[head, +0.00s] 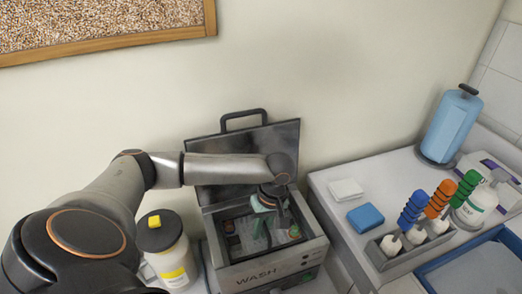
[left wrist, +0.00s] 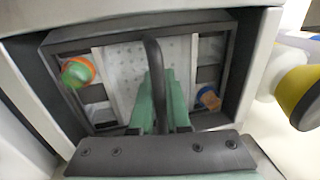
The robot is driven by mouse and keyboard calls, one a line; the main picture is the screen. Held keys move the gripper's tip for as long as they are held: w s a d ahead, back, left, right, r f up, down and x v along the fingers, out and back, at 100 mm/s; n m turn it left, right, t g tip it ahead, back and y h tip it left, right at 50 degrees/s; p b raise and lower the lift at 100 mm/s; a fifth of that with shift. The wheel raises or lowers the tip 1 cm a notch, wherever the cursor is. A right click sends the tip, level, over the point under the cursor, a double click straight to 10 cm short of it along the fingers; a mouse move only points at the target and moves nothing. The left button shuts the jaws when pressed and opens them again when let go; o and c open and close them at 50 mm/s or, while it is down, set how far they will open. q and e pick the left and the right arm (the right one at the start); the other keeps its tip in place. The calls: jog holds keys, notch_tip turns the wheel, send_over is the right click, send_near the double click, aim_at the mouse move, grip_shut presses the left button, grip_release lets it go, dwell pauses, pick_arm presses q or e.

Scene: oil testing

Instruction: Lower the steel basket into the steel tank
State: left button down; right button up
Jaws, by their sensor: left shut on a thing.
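The steel tank (head: 300,262), marked WASH, stands in the middle of the head view with its lid (head: 222,163) raised behind it. My left gripper (head: 262,222) reaches down over the tank's opening. In the left wrist view its green fingers (left wrist: 157,105) are shut on the dark upright handle (left wrist: 154,65) of the steel basket. The basket's pale perforated floor (left wrist: 125,62) shows within the dark frame of the opening, with a green-and-orange item and an orange-and-blue item at its sides. How deep the basket sits I cannot tell. My right gripper is not in view.

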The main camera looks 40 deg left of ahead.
aim_at(259, 243)
pick_arm(q)
jog(key=shift+f, duration=0.3)
jog(key=shift+f, duration=0.45)
jog(key=shift+f, duration=0.85)
jog(key=c, duration=0.8)
grip_release()
jog(key=r, duration=0.4)
jog(key=w+r, duration=0.1)
jog(key=r, duration=0.3)
jog(key=w+d+r, duration=0.1)
jog(key=r, duration=0.3)
jog(key=shift+w+d+r, duration=0.1)
jog(key=shift+r, duration=0.05)
